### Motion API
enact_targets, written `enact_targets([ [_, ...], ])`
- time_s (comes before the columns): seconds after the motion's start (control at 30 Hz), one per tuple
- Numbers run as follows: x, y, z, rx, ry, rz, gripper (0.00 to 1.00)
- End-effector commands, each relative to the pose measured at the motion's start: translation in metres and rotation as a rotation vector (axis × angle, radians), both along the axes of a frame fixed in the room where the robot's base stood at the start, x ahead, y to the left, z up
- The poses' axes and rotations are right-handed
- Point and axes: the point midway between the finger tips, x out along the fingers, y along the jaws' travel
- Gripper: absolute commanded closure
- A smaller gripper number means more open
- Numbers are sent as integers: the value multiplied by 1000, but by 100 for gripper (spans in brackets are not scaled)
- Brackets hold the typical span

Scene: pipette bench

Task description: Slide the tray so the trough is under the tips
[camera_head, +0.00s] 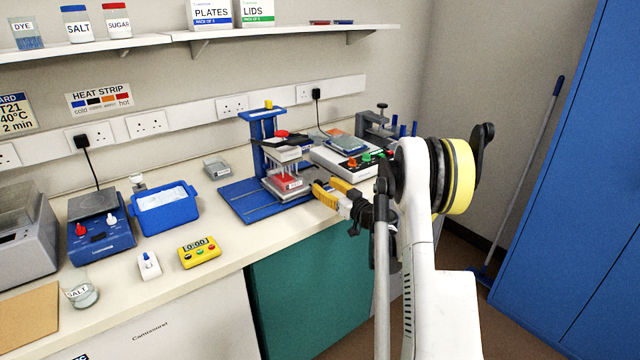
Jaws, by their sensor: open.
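A blue pipette stand (258,140) with a yellow knob on top stands on a flat blue base (240,201) on the bench. Its grey and white head (283,152) has a red part on top. Pale tips (284,170) show small below the head. A red trough or block with a white label (289,183) sits low under the head on a pale tray; whether it lines up with the tips is too small to tell. My gripper (326,189) has yellow fingers, open, just right of the tray. I cannot tell whether they touch it.
A white device with coloured knobs (352,158) and a grey clamp-like stand (380,126) are behind my gripper. The bench front edge runs below the stand base.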

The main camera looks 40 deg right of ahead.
Motion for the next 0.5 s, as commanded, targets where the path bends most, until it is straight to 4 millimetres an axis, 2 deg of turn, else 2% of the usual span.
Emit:
enact_targets([
  [0.1,-29,-2,0,0,0,-3,59],
  [0.3,-69,-4,0,0,0,-4,59],
  [0.5,-87,-4,0,0,0,-2,59],
])
